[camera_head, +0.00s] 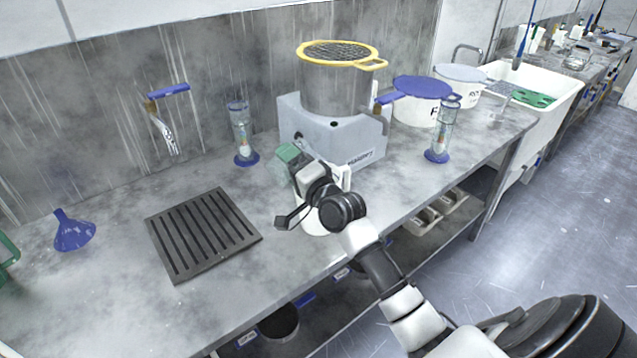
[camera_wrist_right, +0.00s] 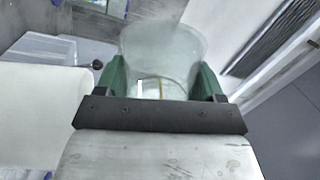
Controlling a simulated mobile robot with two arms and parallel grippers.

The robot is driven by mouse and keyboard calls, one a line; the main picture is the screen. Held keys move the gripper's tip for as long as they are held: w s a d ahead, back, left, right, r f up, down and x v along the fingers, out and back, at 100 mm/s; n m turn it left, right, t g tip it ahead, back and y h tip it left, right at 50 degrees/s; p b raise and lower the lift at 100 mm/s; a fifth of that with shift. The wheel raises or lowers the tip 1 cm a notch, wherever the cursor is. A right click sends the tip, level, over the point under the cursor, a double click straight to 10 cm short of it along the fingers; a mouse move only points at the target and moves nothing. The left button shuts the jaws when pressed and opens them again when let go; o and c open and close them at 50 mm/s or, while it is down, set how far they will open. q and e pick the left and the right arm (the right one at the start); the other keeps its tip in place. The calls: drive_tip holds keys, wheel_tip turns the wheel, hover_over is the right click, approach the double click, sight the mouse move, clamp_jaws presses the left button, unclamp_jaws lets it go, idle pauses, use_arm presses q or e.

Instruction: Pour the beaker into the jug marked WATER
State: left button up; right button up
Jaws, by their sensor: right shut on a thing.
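My right gripper (camera_head: 288,158) is shut on a clear beaker (camera_wrist_right: 162,55), which sits between its green fingers in the right wrist view. In the head view the beaker is mostly hidden by the gripper and hard to make out; I cannot tell its contents. A white jug (camera_head: 313,224) stands on the bench behind and below my right wrist, largely covered by it. A white rounded surface, likely this jug (camera_wrist_right: 40,115), shows at the left of the right wrist view. No WATER marking is readable. My left gripper is not in view.
A grey machine with a yellow-rimmed sieve (camera_head: 340,50) stands behind the gripper. Blue-based cylinders (camera_head: 243,140) (camera_head: 440,130) stand on both sides. A slatted black rack (camera_head: 203,233) and blue funnel (camera_head: 73,232) lie left. White tubs (camera_head: 415,108) stand right, before the sink.

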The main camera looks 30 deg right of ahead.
sight(289, 180)
drive_tip(key=n, duration=0.1)
drive_tip(key=f+n+b, duration=0.1)
drive_tip(key=shift+a+n+y, duration=0.2)
drive_tip(key=shift+n+y, duration=0.1)
drive_tip(key=shift+r+n+p, duration=0.75)
drive_tip(key=shift+r+n, duration=0.2)
drive_tip(key=shift+n, duration=0.05)
drive_tip(key=shift+s+f+n+g+y+b, duration=0.1)
drive_tip(key=shift+f+n+g+y+b, duration=0.2)
drive_tip(key=shift+f+n+b, duration=0.55)
drive_tip(key=r+n+p, duration=0.1)
drive_tip(key=n+p, duration=0.1)
drive_tip(key=shift+a+r+p, duration=0.15)
drive_tip(key=shift+r+p, duration=0.05)
drive_tip(key=shift+p, duration=0.15)
drive_tip(key=a+f+n, duration=0.2)
drive_tip(key=n, duration=0.1)
drive_tip(key=shift+g+y+p, duration=0.3)
drive_tip(key=shift+p, duration=0.05)
wheel_tip(289, 180, down, 8)
drive_tip(key=a+n+b, duration=0.2)
drive_tip(key=n+b, duration=0.1)
drive_tip(key=n, duration=0.1)
drive_tip(key=shift+g, duration=0.3)
